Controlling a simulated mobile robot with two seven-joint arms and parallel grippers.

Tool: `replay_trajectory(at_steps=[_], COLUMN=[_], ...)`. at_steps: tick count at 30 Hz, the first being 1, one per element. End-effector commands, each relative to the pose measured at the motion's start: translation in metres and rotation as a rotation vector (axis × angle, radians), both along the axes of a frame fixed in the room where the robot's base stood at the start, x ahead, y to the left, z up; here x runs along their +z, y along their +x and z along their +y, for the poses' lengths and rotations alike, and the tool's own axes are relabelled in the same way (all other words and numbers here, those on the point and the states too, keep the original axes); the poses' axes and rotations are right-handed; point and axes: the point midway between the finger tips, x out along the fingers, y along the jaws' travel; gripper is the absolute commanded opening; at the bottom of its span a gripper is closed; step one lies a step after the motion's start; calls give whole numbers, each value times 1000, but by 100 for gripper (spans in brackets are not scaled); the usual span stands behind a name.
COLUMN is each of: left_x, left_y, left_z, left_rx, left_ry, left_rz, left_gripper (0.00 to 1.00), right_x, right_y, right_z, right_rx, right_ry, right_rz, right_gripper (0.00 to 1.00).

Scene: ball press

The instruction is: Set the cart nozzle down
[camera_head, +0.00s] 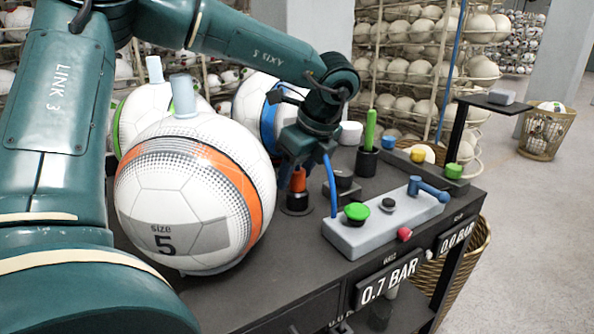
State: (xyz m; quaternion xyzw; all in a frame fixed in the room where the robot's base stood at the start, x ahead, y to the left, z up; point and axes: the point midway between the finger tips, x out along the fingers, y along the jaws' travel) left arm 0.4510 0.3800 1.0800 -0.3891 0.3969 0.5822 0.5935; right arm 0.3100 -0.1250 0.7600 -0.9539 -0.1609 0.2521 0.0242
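The orange cart nozzle (298,180) stands upright at a round black holder (298,201) on the dark cart top (262,282). My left gripper (298,166) points down over it, and its fingers hide the nozzle's upper part. I cannot tell whether the fingers are shut on it or only around it. My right gripper is not in view.
A large white ball (170,205) with an orange band stands left of the gripper, with more balls behind. A grey control panel (380,222) with green and black knobs lies to the right. A green handle (370,128) stands behind. Displays read 0.7 BAR and 0.0 BAR.

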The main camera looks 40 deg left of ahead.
Motion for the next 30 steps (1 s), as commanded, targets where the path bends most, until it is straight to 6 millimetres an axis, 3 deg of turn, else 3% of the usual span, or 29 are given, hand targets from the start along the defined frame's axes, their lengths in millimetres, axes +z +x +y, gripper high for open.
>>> replay_trajectory(at_steps=[11, 24, 30], left_x=[9, 93, 111], left_y=[1, 0, 0], left_z=[-2, -37, -45], left_rx=[0, 0, 0], left_ry=[1, -1, 0], left_rz=[-3, -2, 0], left_gripper=[48, 48, 48], right_x=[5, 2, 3], right_y=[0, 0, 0], right_z=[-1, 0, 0], right_rx=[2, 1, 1], right_ry=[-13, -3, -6], right_rz=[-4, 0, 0], right_gripper=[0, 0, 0])
